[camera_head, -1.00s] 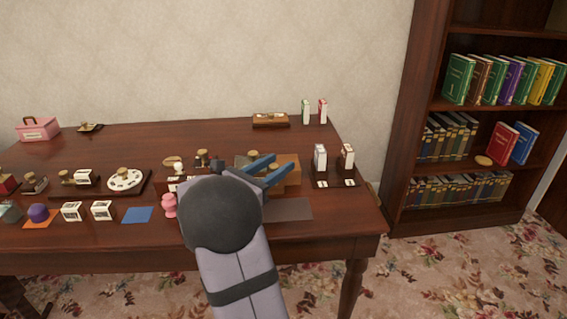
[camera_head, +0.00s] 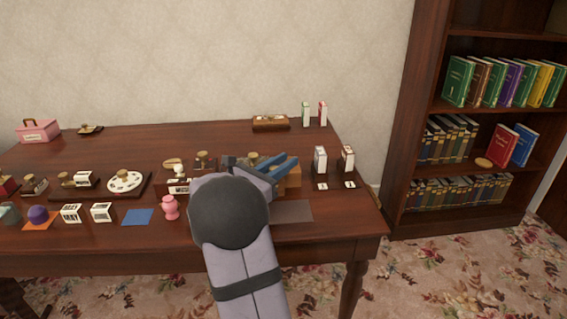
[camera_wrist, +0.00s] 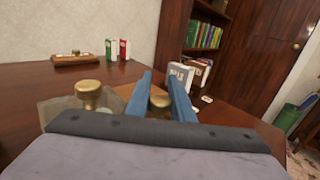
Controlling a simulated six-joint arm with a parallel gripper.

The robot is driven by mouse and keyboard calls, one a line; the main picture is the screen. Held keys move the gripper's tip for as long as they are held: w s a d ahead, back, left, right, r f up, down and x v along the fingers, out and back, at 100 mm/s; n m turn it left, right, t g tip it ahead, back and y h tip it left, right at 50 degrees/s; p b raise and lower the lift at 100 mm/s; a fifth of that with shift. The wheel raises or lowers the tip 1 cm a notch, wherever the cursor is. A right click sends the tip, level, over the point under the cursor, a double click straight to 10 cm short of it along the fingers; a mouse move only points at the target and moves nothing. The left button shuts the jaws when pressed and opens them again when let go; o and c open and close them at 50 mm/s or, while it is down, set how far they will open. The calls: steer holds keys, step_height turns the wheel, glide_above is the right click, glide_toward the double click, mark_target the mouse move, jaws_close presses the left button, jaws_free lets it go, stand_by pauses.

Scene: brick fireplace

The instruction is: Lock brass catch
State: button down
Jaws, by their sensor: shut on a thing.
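My gripper (camera_head: 288,164) reaches over the right part of the table; its two blue fingers also show in the wrist view (camera_wrist: 162,78). In the wrist view, a round brass knob (camera_wrist: 160,98), which looks like the catch, sits low between the fingers, and the fingers are shut on it. The wooden box (camera_head: 294,178) lies under and beside the fingers in the head view, mostly hidden by my arm. A second, taller brass knob (camera_wrist: 88,92) stands left of the fingers, apart from them. Whether the catch is turned cannot be seen.
White boxes (camera_head: 320,159) stand just right of the gripper. A pink vase-like piece (camera_head: 170,208) and a white dial (camera_head: 125,182) stand to the left. A wooden tray (camera_head: 270,123) lies at the back. A grey mat (camera_head: 293,211) lies bare at the front.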

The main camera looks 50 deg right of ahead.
mark_target(270, 170)
steer(key=shift+s+r+m+g+p, duration=0.1)
steer(key=shift+r+m+g+p, duration=0.1)
steer(key=shift+m+g+p, duration=0.45)
steer(key=shift+s+f+g, duration=0.15)
steer(key=shift+g, duration=0.5)
steer(key=c, duration=1.5)
jaws_free()
steer(key=shift+c, duration=0.2)
steer(key=shift+a, duration=0.15)
steer(key=shift+w+a, duration=0.15)
steer(key=shift+a, duration=1.05)
steer(key=shift+w+a, duration=0.2)
steer(key=shift+a, duration=0.95)
steer(key=shift+w+a, duration=0.15)
steer(key=shift+a, duration=1.05)
